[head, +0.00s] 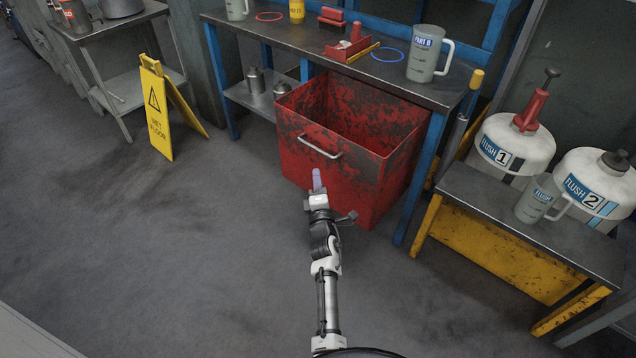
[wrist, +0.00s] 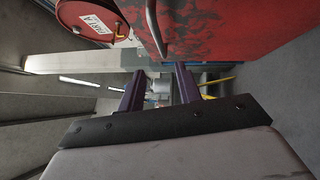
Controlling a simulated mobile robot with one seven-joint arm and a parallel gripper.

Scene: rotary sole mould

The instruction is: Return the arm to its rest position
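My arm reaches forward from the bottom of the head view. My gripper (head: 317,180) is in front of the red bin (head: 305,162), near the bin's front face. In the wrist view, the two purple fingers of my gripper (wrist: 160,80) stand apart with nothing held between them. The scuffed red bin (wrist: 225,30) with its metal handle fills the upper right of that view. Whether the gripper touches the bin cannot be told.
A low table (head: 520,222) with a FLUSH jug (head: 536,200) is at right. A yellow wet floor sign (head: 157,112) stands at left. Floor (head: 180,250) left of the arm is clear.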

